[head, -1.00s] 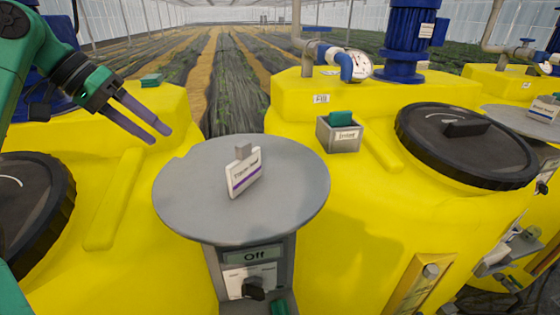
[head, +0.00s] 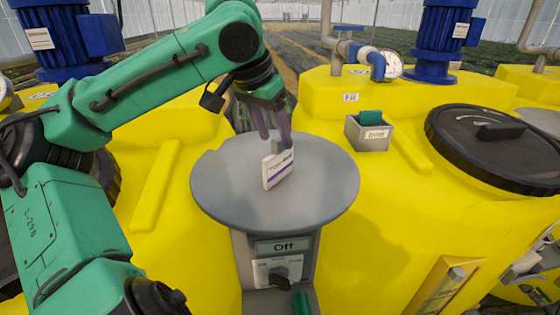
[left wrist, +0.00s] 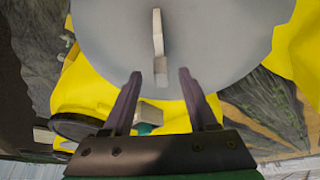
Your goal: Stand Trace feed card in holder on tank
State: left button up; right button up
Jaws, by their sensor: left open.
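The Trace feed card (head: 279,168), white with a purple stripe, stands tilted on the round grey table (head: 225,190). A grey tab shows at its end; in the left wrist view the card (left wrist: 157,35) appears nearly edge-on. My left gripper (head: 276,142) is open, fingers pointing down over the card's upper part. In the left wrist view its two fingertips (left wrist: 160,74) lie either side of the grey tab, with gaps on both sides. A small grey labelled box (head: 368,140) with a teal block in it sits on the right yellow tank (head: 345,190). My right gripper is out of view.
A control post with an "Off" display (head: 283,247) and a knob stands under the round table. The table around the card is clear.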

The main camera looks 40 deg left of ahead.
aim_at(276, 140)
pick_arm(q)
jog(key=x, duration=0.3)
jog(key=shift+d, duration=0.1)
jog(key=shift+w+a+f, duration=0.1)
jog(key=shift+a+f, duration=0.15)
jog(key=shift+d+r, duration=0.1)
jog(key=shift+d, duration=0.05)
grip_shut()
jog(key=shift+r, duration=0.45)
notch_tip(276, 140, up, 19)
jog(key=p, duration=0.3)
jog(key=shift+p, duration=0.4)
